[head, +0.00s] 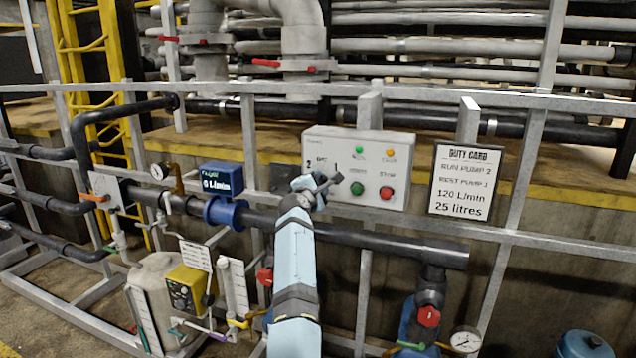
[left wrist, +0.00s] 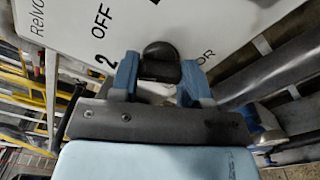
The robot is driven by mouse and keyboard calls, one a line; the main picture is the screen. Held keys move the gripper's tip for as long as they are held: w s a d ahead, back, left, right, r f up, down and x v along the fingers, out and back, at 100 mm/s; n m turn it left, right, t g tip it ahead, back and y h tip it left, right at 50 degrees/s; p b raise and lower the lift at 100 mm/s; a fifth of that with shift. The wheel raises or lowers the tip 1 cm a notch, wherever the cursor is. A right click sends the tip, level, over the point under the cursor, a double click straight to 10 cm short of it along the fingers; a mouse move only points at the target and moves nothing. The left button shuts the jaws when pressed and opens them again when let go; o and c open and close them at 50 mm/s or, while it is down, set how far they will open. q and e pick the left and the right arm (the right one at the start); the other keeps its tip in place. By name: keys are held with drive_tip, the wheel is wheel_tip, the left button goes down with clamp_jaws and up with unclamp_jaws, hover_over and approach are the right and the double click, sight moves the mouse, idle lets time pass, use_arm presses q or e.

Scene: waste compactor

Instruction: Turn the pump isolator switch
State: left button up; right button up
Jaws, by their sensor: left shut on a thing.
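The pump isolator switch is a black knob (left wrist: 159,60) on a white panel, with "OFF" and "2" printed beside it in the left wrist view. My left gripper (left wrist: 159,78) has its two blue fingers on either side of the knob and is shut on it. In the head view my left gripper (head: 318,184) is at the lower left of the control box (head: 415,150) and hides most of the knob. "2", "OFF" and "1" show just above the gripper. I cannot tell which mark the knob points to. My right gripper is in neither view.
The box has a green button (head: 357,188), a red stop button (head: 386,192) and two lit lamps. A duty card (head: 465,182) reading "RUN PUMP 2" hangs to its right. A blue flow meter (head: 222,180) is to the left. Rails and pipes surround my arm.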

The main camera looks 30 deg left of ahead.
use_arm(q)
drive_tip(key=m, duration=0.3)
drive_tip(key=m+p, duration=0.1)
drive_tip(key=shift+a+r+m, duration=0.15)
drive_tip(key=shift+r+m, duration=0.15)
drive_tip(key=shift+m, duration=0.1)
idle(0.4)
drive_tip(key=o, duration=0.8)
drive_tip(key=shift+w, duration=0.1)
drive_tip(key=shift+o, duration=0.6)
drive_tip(key=shift+f, duration=0.25)
drive_tip(key=b+v, duration=0.2)
drive_tip(key=v, duration=1.1)
drive_tip(key=shift+s+b, duration=0.35)
